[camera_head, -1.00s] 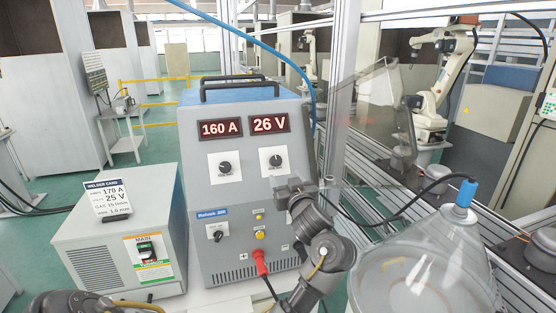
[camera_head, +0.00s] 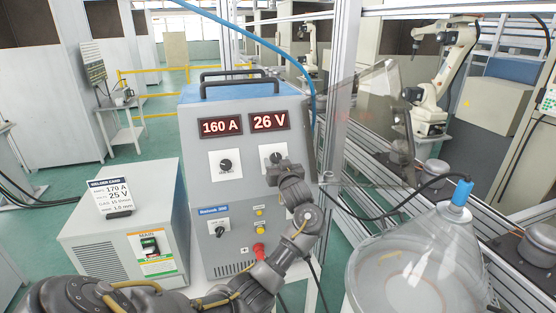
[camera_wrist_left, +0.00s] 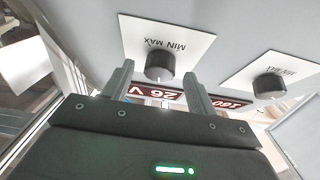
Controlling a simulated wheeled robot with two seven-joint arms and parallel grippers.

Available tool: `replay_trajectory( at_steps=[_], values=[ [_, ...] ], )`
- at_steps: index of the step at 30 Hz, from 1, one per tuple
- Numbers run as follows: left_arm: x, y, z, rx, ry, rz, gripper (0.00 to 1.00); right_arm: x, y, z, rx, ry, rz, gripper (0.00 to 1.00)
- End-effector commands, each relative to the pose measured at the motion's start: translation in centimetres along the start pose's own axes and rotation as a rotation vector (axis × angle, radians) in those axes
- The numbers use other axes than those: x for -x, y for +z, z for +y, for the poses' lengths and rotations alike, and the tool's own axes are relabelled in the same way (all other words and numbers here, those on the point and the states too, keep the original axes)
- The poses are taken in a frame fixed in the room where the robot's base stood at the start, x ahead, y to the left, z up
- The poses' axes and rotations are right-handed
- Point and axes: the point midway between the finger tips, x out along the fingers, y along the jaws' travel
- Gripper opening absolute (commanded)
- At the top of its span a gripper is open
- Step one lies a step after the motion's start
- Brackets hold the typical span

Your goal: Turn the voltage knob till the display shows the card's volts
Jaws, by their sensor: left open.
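The welder (camera_head: 243,185) shows 160 A on its left display (camera_head: 220,126) and 26 V on its voltage display (camera_head: 269,122). The welder card (camera_head: 111,198) reads 170 A and 25 V. The voltage knob (camera_head: 275,157) sits on a white plate below the volt display, partly hidden by my left gripper (camera_head: 283,169). In the left wrist view the dark knob (camera_wrist_left: 160,66) appears between the tips of my open left gripper (camera_wrist_left: 159,72). I cannot tell whether the fingers touch it. My right gripper is not in view.
The current knob (camera_head: 225,165) is left of the voltage knob. A grey box (camera_head: 125,237) carrying the card stands at left. A red plug (camera_head: 258,251) is low on the welder. A clear dome (camera_head: 415,270) with a blue cap stands at right.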

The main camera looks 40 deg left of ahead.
Motion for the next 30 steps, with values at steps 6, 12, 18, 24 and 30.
replay_trajectory(
  at_steps=[6,12,18,24,30],
  values=[
    [-0.5,0.1,0.0,0.001,0.000,-0.001,0.57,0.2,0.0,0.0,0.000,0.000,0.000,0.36],
    [-0.5,0.1,0.0,0.002,0.000,-0.001,0.51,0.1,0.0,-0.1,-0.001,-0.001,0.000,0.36],
    [-0.5,0.1,0.0,0.002,0.000,-0.001,0.25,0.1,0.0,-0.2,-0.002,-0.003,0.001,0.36],
    [-0.5,0.2,0.1,0.023,-0.011,-0.001,0.13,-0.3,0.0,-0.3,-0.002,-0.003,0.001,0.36],
    [-0.5,0.4,0.4,0.177,-0.095,-0.001,0.13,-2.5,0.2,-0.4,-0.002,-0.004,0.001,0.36]
  ],
)
